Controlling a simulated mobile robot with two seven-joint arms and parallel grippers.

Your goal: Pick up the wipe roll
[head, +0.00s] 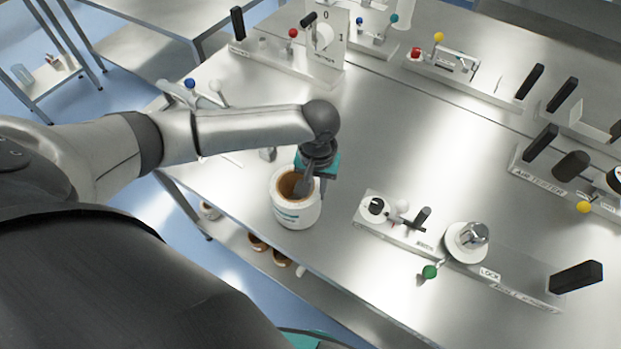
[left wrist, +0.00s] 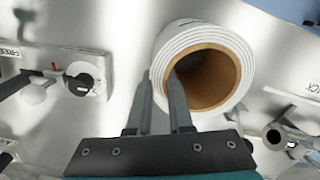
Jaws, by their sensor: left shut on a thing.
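The wipe roll (head: 296,215) is a white roll with a brown cardboard core. It stands upright on the steel table near its front edge in the head view. In the left wrist view the roll (left wrist: 166,55) shows its open end at the top centre. My left gripper (head: 304,186) comes down on it from above. In the left wrist view my left gripper (left wrist: 160,95) has one finger inside the core and the other outside the wall, shut on the wall between them. The far fingertips are partly hidden by the roll. My right gripper is not in view.
A panel with a black knob (head: 375,207) and a round lock fitting (head: 467,240) stand to the roll's right. A switch panel marked 0 and 1 (head: 328,43) is behind. More rolls (head: 258,243) lie on a lower shelf. The table between roll and rear fixtures is clear.

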